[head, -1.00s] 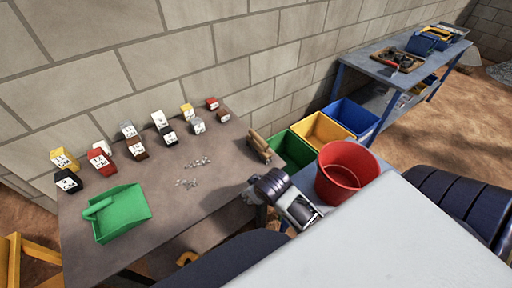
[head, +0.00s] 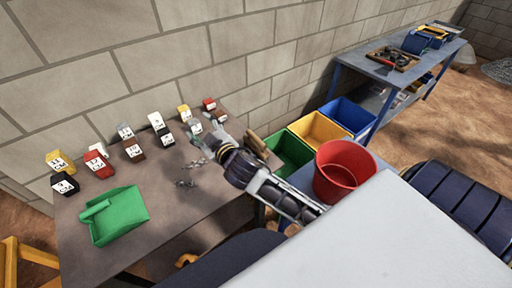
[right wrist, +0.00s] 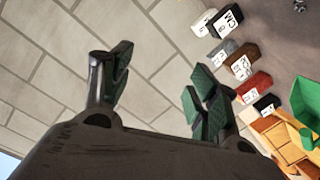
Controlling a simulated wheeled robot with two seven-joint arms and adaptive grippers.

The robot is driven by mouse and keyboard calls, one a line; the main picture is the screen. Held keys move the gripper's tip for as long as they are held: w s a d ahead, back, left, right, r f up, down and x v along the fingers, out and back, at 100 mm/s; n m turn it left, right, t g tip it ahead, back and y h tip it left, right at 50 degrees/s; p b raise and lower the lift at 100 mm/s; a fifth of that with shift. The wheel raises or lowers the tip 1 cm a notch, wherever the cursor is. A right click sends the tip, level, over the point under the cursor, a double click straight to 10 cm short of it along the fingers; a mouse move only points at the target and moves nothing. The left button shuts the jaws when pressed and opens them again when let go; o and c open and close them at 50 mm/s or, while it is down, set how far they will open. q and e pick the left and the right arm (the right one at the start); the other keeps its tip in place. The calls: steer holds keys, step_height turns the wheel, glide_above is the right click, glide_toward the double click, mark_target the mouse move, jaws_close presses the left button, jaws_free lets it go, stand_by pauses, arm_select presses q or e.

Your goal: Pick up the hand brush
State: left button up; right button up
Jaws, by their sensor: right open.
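The hand brush (head: 257,143), which appears to be the light-wooden item, lies at the right edge of the grey table, partly hidden behind my right arm. My right gripper (head: 209,140) is open and empty above the table, to the left of the brush and near the numbered blocks. In the right wrist view its two green-padded fingers (right wrist: 160,78) stand well apart with only the wall behind them, and the brush does not show there. My left gripper is not in view.
A green dustpan (head: 118,214) lies at the table's left front. Several numbered blocks (head: 134,149) line the back, and small grey pieces (head: 187,184) lie mid-table. A green bin (head: 291,152), a yellow bin (head: 323,133) and a red bucket (head: 343,171) stand to the right.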

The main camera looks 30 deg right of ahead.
steer(key=s+a+r+n+y, duration=0.1)
steer(key=a+r+n+y, duration=1.2)
steer(key=a+n, duration=0.1)
steer(key=s+a+f+n+g+y, duration=0.3)
steer(key=s+a+f+n+g, duration=0.3)
steer(key=n+g, duration=0.8)
steer(key=w+d+f+n+g+h, duration=0.2)
steer(key=d+f+n+h, duration=0.2)
steer(key=d+f+h, duration=0.75)
steer(key=w+d+m+h, duration=0.2)
steer(key=d+h, duration=0.6)
steer(key=d, duration=1.7)
steer(key=shift+w+r, duration=0.2)
steer(key=shift+w, duration=0.55)
